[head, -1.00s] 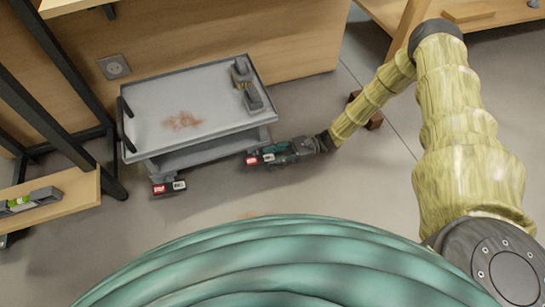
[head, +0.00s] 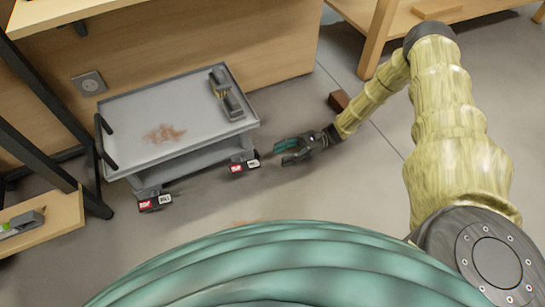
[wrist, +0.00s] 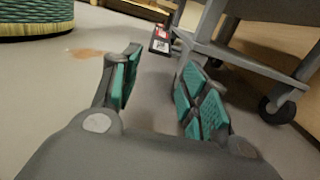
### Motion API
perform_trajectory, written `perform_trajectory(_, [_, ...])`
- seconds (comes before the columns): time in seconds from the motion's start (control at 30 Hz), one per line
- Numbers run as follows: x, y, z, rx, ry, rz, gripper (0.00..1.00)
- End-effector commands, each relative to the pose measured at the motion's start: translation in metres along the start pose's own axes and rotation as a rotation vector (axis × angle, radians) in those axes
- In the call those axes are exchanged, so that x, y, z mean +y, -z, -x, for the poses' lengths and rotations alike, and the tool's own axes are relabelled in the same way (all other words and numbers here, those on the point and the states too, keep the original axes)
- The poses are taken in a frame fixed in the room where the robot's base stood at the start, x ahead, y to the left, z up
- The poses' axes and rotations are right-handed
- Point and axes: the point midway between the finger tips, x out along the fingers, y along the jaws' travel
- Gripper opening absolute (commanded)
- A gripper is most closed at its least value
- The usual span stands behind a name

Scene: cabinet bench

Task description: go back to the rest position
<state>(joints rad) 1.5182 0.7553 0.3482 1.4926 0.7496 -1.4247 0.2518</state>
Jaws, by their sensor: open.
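My gripper (head: 284,150) hangs low over the floor, to the right of the grey cart in the head view. In the wrist view my gripper (wrist: 160,95) shows its two green-padded fingers spread apart with nothing between them. My arm, in a yellowish cover, reaches out and down from the right side of the head view.
The grey cart (head: 130,115) stands close to the left of my gripper, with a dark tool (head: 226,95) on its top. In the wrist view, the cart's legs and wheel (wrist: 278,106) are near. A brown block (head: 339,100) lies on the floor. Open floor (head: 340,190) lies to the right.

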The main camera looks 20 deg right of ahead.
Motion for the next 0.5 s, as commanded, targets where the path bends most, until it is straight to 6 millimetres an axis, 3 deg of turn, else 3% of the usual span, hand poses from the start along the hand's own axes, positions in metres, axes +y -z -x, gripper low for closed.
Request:
perform_trajectory(0.2, [0.0,0.0,0.015,0.0,0.0,0.0,0.45])
perform_trajectory(0.5, [0.0,0.0,0.016,0.0,0.0,0.0,0.45])
